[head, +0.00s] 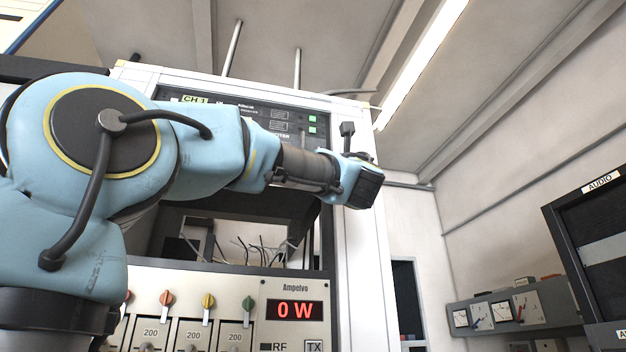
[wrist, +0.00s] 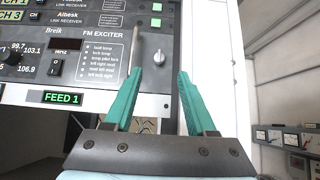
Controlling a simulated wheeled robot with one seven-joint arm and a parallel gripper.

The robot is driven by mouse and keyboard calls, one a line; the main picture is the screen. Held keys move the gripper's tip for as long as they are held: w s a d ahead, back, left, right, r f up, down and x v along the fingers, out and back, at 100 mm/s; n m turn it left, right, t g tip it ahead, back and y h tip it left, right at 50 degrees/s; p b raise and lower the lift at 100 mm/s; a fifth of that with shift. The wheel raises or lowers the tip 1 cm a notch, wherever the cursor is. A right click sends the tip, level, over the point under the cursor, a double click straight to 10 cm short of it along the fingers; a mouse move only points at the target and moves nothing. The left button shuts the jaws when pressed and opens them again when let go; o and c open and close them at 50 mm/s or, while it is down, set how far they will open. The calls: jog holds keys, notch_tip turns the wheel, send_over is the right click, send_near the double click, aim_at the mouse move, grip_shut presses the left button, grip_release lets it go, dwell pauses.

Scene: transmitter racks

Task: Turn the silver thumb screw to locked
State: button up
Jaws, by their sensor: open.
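A small silver knob with a winged shape (wrist: 160,57), which looks like the silver thumb screw, sits on the dark FM exciter panel (wrist: 100,68) in the wrist view. My gripper (wrist: 170,74) is open, with its two teal fingers apart and nothing between them. The knob appears just beyond the fingertips, nearer the left one; I cannot tell the gap in depth. In the head view my gripper end (head: 364,188) is at the right edge of the white rack, and its fingers and the knob are hidden.
A slim upright handle (wrist: 134,45) stands on the panel left of the knob. A green FEED 1 label (wrist: 62,97) is below. The lower cabinet's 0 W display (head: 295,310) is in the head view. An AUDIO rack (head: 590,250) stands right; space between is free.

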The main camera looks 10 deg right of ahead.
jog(key=p+x, duration=0.6)
jog(key=x, duration=0.3)
jog(key=shift+w+r, duration=0.2)
jog(key=shift+w, duration=0.05)
jog(key=shift+a, duration=0.1)
grip_shut()
